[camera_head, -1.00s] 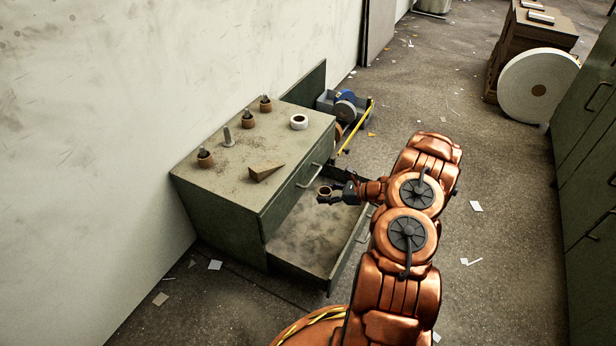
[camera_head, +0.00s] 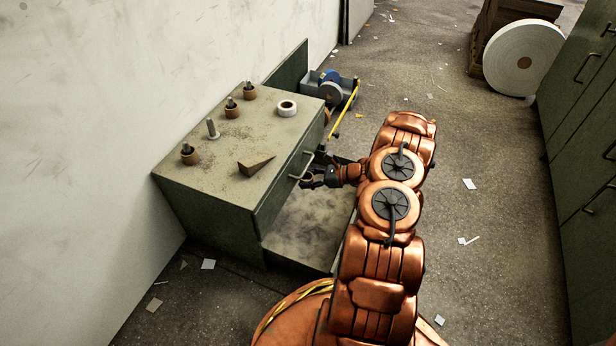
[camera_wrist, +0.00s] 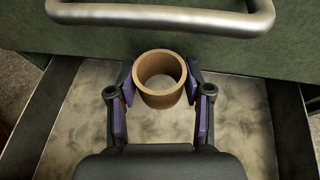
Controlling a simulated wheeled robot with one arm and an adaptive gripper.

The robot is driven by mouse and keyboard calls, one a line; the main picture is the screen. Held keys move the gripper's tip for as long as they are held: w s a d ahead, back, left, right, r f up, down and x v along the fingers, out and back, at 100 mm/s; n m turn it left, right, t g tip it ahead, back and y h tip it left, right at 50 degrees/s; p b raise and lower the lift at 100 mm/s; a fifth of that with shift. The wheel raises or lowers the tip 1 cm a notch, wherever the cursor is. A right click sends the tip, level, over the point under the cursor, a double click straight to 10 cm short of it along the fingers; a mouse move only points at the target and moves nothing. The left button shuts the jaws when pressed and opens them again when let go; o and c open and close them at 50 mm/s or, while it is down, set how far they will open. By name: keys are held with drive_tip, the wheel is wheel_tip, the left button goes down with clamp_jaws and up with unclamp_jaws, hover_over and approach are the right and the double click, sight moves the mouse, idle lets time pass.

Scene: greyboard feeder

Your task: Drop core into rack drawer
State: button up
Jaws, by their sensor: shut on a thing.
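The core, a short brown cardboard tube (camera_wrist: 160,98), is upright between the two fingers of my gripper (camera_wrist: 162,82) in the wrist view. My gripper is shut on its outer sides. In the head view my gripper (camera_head: 310,180) holds it just in front of the cabinet's upper drawer front. The open rack drawer (camera_head: 308,228) lies below, with a dusty, empty-looking floor. That floor also shows beneath the core in the wrist view (camera_wrist: 75,125). My arm hides the drawer's right part.
The green cabinet (camera_head: 215,215) carries several pegs, some with brown cores, plus a white roll (camera_head: 287,108) and a wooden wedge (camera_head: 256,165). The upper drawer's metal handle (camera_wrist: 160,16) is close ahead of the core. A grey bin (camera_head: 335,88) and yellow bar (camera_head: 345,110) stand behind.

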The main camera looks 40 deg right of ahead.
wheel_tip(320, 180, down, 3)
drive_tip(key=shift+f+b, duration=0.1)
drive_tip(key=shift+b, duration=0.4)
drive_tip(key=o, duration=0.9)
drive_tip(key=shift+c, duration=0.2)
drive_tip(key=shift+s+d, duration=0.1)
drive_tip(key=v, duration=1.1)
drive_tip(key=shift+s+d+r, duration=0.2)
drive_tip(key=shift+s+r, duration=0.05)
drive_tip(key=shift+s, duration=0.05)
